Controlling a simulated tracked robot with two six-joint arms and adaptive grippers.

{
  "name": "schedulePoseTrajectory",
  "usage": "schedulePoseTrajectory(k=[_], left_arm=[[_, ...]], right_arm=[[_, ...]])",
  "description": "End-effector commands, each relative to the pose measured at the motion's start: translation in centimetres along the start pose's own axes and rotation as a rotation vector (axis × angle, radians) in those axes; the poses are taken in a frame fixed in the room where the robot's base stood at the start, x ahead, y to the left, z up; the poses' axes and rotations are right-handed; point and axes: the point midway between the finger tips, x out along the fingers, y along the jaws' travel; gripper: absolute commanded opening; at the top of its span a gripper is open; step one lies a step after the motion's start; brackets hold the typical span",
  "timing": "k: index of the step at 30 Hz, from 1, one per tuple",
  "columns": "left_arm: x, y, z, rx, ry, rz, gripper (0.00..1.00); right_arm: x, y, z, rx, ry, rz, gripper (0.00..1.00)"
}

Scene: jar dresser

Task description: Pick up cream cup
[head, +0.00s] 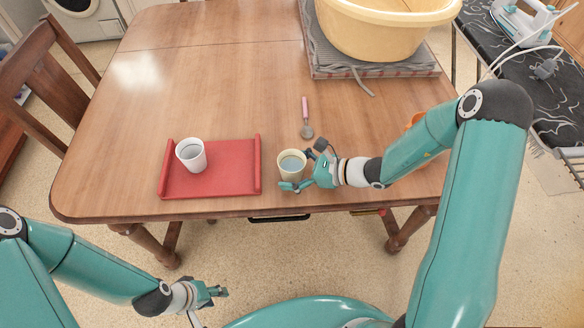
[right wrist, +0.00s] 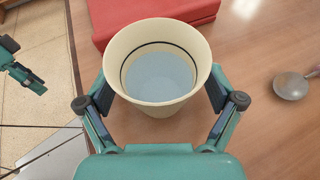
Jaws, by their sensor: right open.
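The cream cup (head: 291,164) stands upright on the wooden table near its front edge, just right of the red tray. In the right wrist view the cup (right wrist: 157,98) shows a dark ring inside and a pale blue-grey inner surface. My right gripper (head: 303,168) is open, with its fingers on either side of the cup; it also shows in the right wrist view (right wrist: 158,102). I cannot tell whether the pads touch the cup. My left gripper (head: 218,292) is away from the table at the lower left, and its fingers are too small to judge.
A red tray (head: 228,168) holds a white cup (head: 191,154). A spoon with a pink handle (head: 305,112) lies behind the cream cup. A large yellow basin (head: 385,28) sits on a grey cloth (head: 330,62) at the back. The table's left middle is clear.

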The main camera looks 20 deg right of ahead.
Motion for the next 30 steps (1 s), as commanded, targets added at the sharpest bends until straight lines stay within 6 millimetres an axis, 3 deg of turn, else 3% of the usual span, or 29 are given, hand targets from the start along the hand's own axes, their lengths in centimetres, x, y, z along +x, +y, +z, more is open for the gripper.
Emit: schedulePoseTrajectory(k=[5, 18, 30], left_arm=[[0.01, 0.0, 0.01, 0.0, 0.0, 0.0, 0.4], [0.01, 0.0, 0.0, 0.0, 0.0, 0.0, 0.4], [-0.04, 0.01, 0.0, 0.0, 0.0, 0.0, 0.4]], right_arm=[[0.02, -0.01, -0.01, 0.0, 0.0, 0.0, 0.92], [-0.01, 0.0, 0.02, 0.0, -0.001, 0.0, 0.23], [-0.26, -0.02, 0.59, 0.0, -0.001, 0.0, 0.23]])
